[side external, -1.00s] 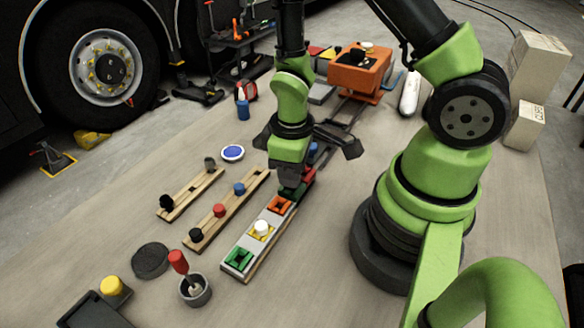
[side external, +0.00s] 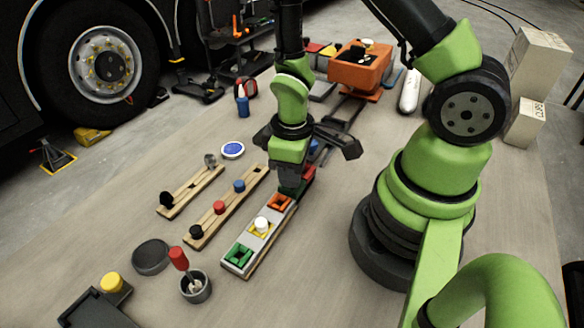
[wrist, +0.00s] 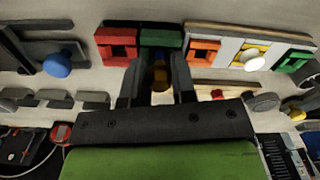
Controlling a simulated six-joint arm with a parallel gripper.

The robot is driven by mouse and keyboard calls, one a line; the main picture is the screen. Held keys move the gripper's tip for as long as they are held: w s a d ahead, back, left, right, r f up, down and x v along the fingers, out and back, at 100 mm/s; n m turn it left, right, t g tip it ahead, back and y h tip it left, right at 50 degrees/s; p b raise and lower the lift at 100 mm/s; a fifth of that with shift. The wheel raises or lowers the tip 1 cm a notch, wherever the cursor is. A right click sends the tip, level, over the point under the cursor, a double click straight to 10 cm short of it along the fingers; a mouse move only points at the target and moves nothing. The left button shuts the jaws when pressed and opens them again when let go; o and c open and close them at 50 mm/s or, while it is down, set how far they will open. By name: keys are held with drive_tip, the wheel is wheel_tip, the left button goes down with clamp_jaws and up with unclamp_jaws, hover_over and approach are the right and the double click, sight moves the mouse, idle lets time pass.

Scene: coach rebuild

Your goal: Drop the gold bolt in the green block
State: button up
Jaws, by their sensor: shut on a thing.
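My gripper (wrist: 157,85) is shut on the gold bolt (wrist: 160,76), which shows as a small gold piece between the fingers in the wrist view. Beyond the fingertips is a dark green block (wrist: 160,38) with a red block (wrist: 118,42) beside it. In the side view my gripper (side external: 289,182) is low over the far part of the block row and partly hides the dark green block (side external: 299,191). A brighter green block (side external: 238,257) with a square recess is at the near end; it also shows in the wrist view (wrist: 293,60). The bolt is hidden in the side view.
An orange block (side external: 279,202) and a yellow block with a white bolt (side external: 262,224) share the row. Wooden strips with several coloured bolts (side external: 219,208) lie to the left. A grey cup with a red-handled tool (side external: 195,287) and a black disc (side external: 151,257) stand near the front.

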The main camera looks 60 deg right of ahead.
drive_tip(key=shift+f, duration=0.6)
drive_tip(key=o, duration=1.4)
drive_tip(key=shift+r, duration=3)
